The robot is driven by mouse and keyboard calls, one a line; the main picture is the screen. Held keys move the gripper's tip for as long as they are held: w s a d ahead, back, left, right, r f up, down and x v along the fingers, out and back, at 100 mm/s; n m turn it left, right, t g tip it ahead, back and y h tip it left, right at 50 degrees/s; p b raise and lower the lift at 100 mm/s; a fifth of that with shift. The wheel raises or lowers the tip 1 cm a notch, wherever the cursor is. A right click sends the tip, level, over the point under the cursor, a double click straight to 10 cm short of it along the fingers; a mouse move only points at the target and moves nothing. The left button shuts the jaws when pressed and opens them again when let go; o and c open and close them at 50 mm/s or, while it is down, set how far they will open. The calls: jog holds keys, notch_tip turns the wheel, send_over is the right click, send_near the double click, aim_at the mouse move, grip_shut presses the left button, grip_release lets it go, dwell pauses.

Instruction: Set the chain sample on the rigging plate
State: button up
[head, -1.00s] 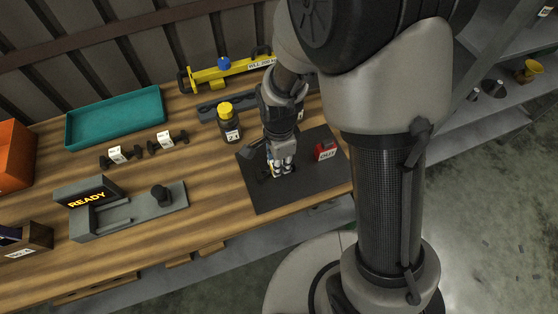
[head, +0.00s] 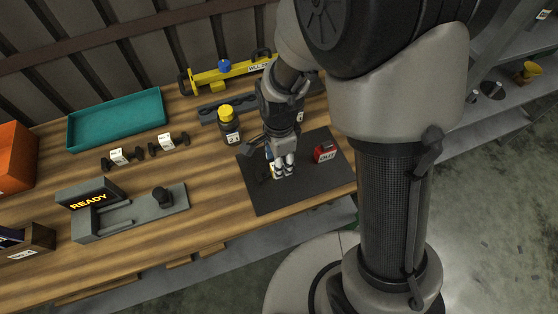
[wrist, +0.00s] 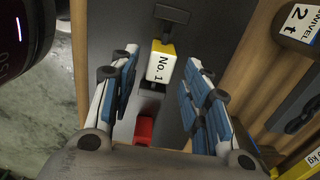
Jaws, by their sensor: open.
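A chain sample (wrist: 161,65) with a white "No. 1" label, yellow edges and dark ends lies on the dark rigging plate (wrist: 205,22). In the wrist view it sits between and beyond my spread fingertips, with a gap on both sides. My gripper (wrist: 160,85) is open and holds nothing. In the head view my gripper (head: 283,170) is low over the left half of the plate (head: 300,195). Only a bit of yellow of the sample (head: 272,172) shows there beside the fingers; the rest is hidden.
A red block (head: 325,151) stands on the plate to the right. A grey "READY" station (head: 130,212) and a teal tray (head: 115,120) are farther left.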

jog(key=s+d+r+n+t+p, duration=0.1)
jog(key=s+d+r+n, duration=0.15)
jog(key=r, duration=0.75)
jog(key=s+d+r+n+t+p, duration=0.1)
jog(key=d+r+n+p, duration=0.15)
jog(key=r, duration=0.75)
jog(key=s+d+r+n+t, duration=0.2)
jog(key=s+d+r+n, duration=0.3)
jog(key=s+r+n, duration=0.2)
jog(key=shift+s+d+r+n+t+b, duration=0.15)
jog(key=shift+s+d+n+t+b, duration=0.15)
jog(key=shift+s+n, duration=1.25)
jog(key=shift+s, duration=0.1)
